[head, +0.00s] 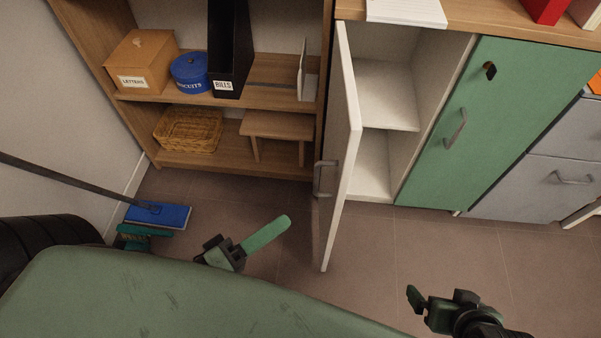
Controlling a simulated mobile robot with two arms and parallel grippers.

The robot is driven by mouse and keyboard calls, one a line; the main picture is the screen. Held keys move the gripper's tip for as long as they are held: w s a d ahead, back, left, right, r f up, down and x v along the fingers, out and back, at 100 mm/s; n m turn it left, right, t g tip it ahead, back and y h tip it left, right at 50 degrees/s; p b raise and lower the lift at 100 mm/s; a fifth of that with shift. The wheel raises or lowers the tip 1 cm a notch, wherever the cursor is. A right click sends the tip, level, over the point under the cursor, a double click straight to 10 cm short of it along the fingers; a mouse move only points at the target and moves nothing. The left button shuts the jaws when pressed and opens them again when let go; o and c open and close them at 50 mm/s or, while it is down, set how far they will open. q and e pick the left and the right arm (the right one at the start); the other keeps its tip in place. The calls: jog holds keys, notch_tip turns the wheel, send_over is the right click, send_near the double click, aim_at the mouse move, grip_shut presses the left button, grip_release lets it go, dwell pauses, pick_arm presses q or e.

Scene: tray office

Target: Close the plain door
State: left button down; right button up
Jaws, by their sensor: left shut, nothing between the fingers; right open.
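The plain white door (343,160) stands swung open, sticking out from the cabinet toward me, with a grey bar handle (325,178) on its left-facing side. The white cabinet interior (385,95) shows to its right, with one shelf and nothing seen on it. My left gripper (268,233) is shut and empty, left of the door and apart from it in the picture. My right gripper (430,298) is open and empty, low at the right, in front of the cabinet and apart from the door.
A green door (510,110) beside the opening is closed. Grey drawers (560,180) stand further right. An open wooden shelf (280,97) with a box, tin, file and basket is at left. A blue mop (160,215) lies on the floor. Floor before the cabinet is clear.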

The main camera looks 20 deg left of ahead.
pick_arm(q)
jog(key=s+a+r+n+t+y, duration=0.1)
jog(key=a+r+n+t+y, duration=0.1)
jog(key=a+n, duration=0.3)
jog(key=d+p+x, duration=0.1)
jog(key=x, duration=1.1)
jog(key=shift+d+r+n+y, duration=0.2)
jog(key=shift+d+n+y, duration=0.1)
jog(key=shift+d+n, duration=0.1)
pick_arm(e)
jog(key=shift+s+d+f+g+h, duration=0.1)
jog(key=shift+s+d+g, duration=0.2)
jog(key=shift+s, duration=0.45)
jog(key=shift+s+d+f+g+h, duration=0.15)
jog(key=shift+s+g, duration=0.3)
jog(key=shift+s, duration=0.3)
jog(key=shift+s+d+f+g+h, duration=0.1)
jog(key=shift+s+d+g, duration=0.2)
jog(key=shift+s, duration=0.45)
pick_arm(q)
jog(key=shift+p, duration=0.3)
pick_arm(e)
jog(key=shift+a+r, duration=0.1)
jog(key=shift+r, duration=0.05)
